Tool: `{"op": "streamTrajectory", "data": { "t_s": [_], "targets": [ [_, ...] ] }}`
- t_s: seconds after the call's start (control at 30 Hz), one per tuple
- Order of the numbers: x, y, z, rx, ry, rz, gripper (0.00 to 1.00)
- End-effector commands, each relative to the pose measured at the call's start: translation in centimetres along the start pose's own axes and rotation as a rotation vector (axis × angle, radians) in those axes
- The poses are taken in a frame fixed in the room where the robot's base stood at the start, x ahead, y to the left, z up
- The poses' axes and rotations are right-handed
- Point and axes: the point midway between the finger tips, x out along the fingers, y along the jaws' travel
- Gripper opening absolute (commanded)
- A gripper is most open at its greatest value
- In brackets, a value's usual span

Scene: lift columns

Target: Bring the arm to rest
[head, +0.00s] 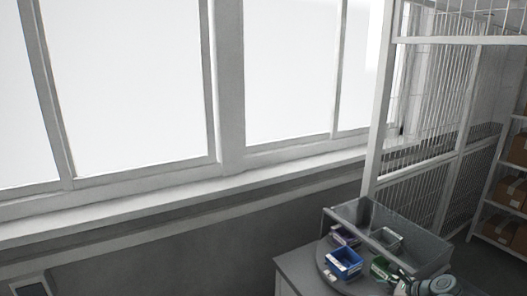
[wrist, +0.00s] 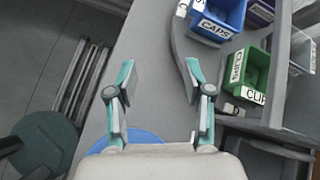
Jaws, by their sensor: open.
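My gripper (wrist: 160,72) is open in the wrist view, its two teal-and-grey fingers spread wide with nothing between them. It hangs over the grey table top (wrist: 145,45), left of the labelled bins and apart from them.
A blue bin (head: 343,264) marked CAPS, a green bin (wrist: 250,75) and a purple bin (wrist: 262,10) stand on a round grey tray (head: 330,276). A clear crate (head: 425,246) is behind. A blue round thing (wrist: 145,136) lies partly hidden below my gripper.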

Motion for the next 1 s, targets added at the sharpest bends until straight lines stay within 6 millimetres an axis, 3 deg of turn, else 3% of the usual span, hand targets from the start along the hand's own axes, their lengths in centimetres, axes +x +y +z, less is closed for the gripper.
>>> {"op": "streamTrajectory", "data": {
  "t_s": [0.27, 0.4, 0.5, 0.8, 0.93, 1.0],
  "targets": [
    [8.0, 7.5, -1.9, -0.525, 0.153, 0.225, 0.52],
    [12.2, 12.9, -3.6, -0.937, 0.216, 0.421, 0.52],
    [14.4, 16.3, -4.8, -1.221, 0.232, 0.568, 0.52],
    [17.4, 22.7, -7.5, -1.823, 0.191, 0.915, 0.52],
    [18.1, 24.7, -8.3, -2.027, 0.15, 1.047, 0.52],
    [18.6, 25.8, -10.1, -2.033, 0.135, 1.084, 0.52]
  ]
}}
